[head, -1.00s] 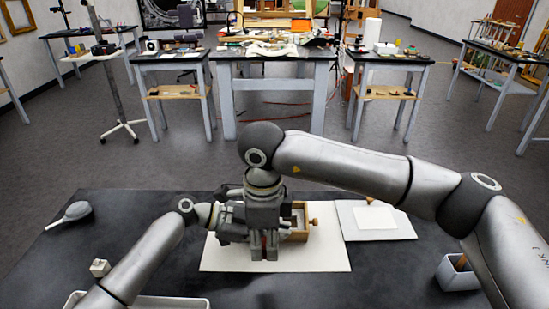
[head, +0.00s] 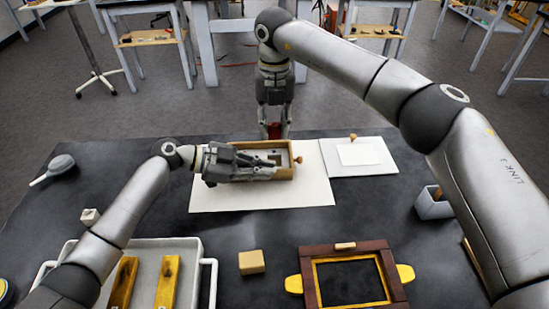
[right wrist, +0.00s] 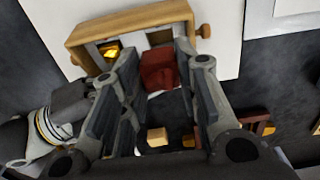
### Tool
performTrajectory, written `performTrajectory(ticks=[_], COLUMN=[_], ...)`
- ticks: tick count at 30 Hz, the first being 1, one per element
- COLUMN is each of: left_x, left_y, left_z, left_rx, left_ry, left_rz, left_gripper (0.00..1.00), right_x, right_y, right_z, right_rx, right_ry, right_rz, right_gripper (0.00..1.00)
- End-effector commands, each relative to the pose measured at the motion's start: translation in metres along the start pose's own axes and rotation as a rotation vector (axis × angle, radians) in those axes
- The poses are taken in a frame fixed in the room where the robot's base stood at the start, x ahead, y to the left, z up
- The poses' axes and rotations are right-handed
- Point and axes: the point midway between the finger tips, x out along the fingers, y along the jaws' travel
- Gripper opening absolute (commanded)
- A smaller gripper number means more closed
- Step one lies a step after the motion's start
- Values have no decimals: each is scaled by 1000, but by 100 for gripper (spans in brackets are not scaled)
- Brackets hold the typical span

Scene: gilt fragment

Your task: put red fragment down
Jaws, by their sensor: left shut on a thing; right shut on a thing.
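The red fragment (head: 274,131) is a small dark red block between the fingertips of my right gripper (head: 274,125), held up beyond the wooden box. It also shows between the fingers in the right wrist view (right wrist: 157,70). The wooden box (head: 283,173), with a knob on its right end, lies on a cream sheet (head: 225,201). My left gripper (head: 235,164) lies over the box's left part and is shut; its fingertips hide the contact, apparently with the box. In the right wrist view a gold piece (right wrist: 110,50) shows inside the box.
A white board (head: 345,170) with paper lies right of the sheet. In front are a white tray (head: 192,245) with gold strips, a tan block (head: 251,263) and a dark red frame (head: 310,277). A grey cup (head: 433,208) stands right. Dark table between them is clear.

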Motion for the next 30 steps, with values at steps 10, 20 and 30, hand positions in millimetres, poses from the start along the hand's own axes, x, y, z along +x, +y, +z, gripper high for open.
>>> performTrajectory(ticks=[10,20,30], left_x=[0,0,1], left_y=[0,1,1], left_z=[1,0,0], left_rx=[0,1,2], left_ry=[-1,-1,0], left_rz=[1,2,4], left_gripper=[0,0,0], right_x=[50,88,88], right_y=[-1,-1,-2], right_z=[0,-1,-1], right_rx=[-1,-2,-1], right_ry=[2,4,4], right_rz=[-2,-2,-4], right_gripper=[8,8,39])
